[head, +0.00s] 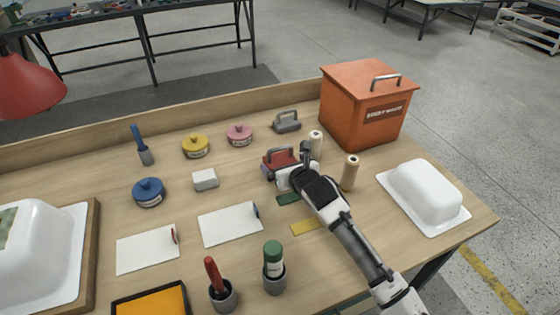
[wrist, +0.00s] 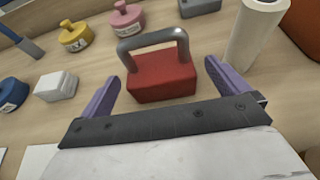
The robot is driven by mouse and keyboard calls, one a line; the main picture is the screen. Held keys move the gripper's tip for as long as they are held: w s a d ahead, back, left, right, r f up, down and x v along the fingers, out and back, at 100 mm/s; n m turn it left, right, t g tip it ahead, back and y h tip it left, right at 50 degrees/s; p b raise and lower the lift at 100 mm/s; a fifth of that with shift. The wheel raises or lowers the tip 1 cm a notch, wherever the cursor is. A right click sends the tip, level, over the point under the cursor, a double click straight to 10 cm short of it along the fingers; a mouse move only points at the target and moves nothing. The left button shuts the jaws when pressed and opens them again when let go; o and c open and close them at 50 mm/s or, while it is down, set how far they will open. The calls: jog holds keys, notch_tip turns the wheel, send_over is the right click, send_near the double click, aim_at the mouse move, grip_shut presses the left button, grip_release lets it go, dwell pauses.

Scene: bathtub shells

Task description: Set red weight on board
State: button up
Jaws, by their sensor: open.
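The red weight (head: 279,159) is a red block with a grey loop handle, standing upright on the workbench. In the wrist view the red weight (wrist: 162,78) is straight ahead between my purple fingers. My gripper (head: 285,170) is open and empty on its near side. In the wrist view the gripper (wrist: 161,72) has one finger to each side of the block, with visible gaps. A wooden board (head: 93,248) lies at the far left under a white tub shell (head: 45,260); I cannot tell whether this is the task's board.
Cream rolls (head: 350,173) stand close right of my gripper, and a grey weight (head: 287,121) is behind. White sheets (head: 147,252), a blue weight (head: 148,192) and cups with tools (head: 222,297) lie left and front. An orange box (head: 365,110) is back right.

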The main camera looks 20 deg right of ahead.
aim_at(280, 159)
jog(key=p+x, duration=0.2)
jog(key=x, duration=0.1)
jog(key=shift+w+a, duration=0.15)
jog(key=shift+w, duration=0.05)
jog(key=shift+w+f, duration=0.3)
jog(key=c, duration=1.9)
jog(key=shift+r, duration=0.25)
jog(key=shift+c, duration=0.3)
notch_tip(280, 159, up, 20)
jog(key=b, duration=0.4)
